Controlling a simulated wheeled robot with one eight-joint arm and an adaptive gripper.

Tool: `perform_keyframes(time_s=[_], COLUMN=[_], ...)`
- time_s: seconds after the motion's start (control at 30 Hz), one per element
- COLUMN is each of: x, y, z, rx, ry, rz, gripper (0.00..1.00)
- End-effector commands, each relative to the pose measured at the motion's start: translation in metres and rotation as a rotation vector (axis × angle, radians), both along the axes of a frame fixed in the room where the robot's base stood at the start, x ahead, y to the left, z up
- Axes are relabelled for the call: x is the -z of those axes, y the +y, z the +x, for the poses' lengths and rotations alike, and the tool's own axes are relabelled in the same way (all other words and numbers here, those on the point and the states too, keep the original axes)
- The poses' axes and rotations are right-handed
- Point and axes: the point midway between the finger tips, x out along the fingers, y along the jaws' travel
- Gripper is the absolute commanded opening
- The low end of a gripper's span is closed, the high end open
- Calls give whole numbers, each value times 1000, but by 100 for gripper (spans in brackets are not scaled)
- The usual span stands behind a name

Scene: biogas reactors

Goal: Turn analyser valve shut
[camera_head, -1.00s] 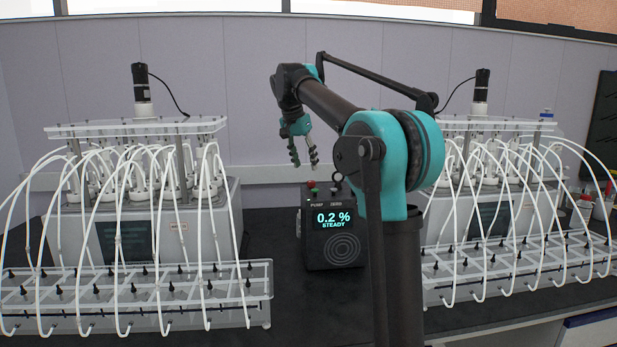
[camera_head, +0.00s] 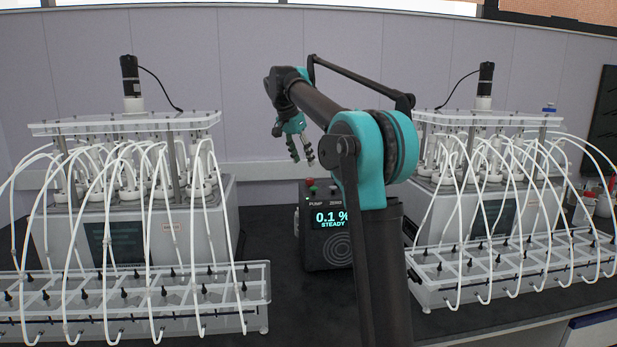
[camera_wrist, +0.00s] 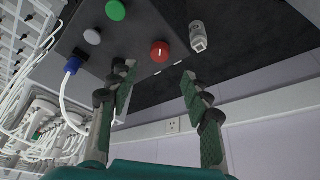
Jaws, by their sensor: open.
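The analyser (camera_head: 328,243) is a dark box on the bench with a lit display reading 0.1 % STEADY, behind and left of my arm. In the wrist view, its top (camera_wrist: 118,36) carries a round red knob (camera_wrist: 160,50) with a white mark, which looks like the valve. A green button (camera_wrist: 116,10) and a pale button (camera_wrist: 92,37) are beside it. My gripper (camera_wrist: 158,74) is open and empty, its two fingers apart on either side below the red knob in the picture, not touching it. In the head view my gripper (camera_head: 302,160) hangs above the analyser.
A blue connector (camera_wrist: 72,65) with a white tube and a pale fitting (camera_wrist: 199,38) flank the knob. Reactor units stand left (camera_head: 130,225) and right (camera_head: 480,215), with tube racks in front (camera_head: 140,300). Dark bench (camera_head: 290,310) is clear before the analyser.

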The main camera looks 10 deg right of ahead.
Motion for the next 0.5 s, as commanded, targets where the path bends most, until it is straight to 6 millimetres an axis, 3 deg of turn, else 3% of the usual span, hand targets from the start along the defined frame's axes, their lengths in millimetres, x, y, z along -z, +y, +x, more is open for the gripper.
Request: perform_keyframes(time_s=[0.2, 0.5], x=[39, 69], y=[-13, -23], z=[10, 18], rx=[2, 1], ry=[0, 0], rz=[0, 0], gripper=[48, 48])
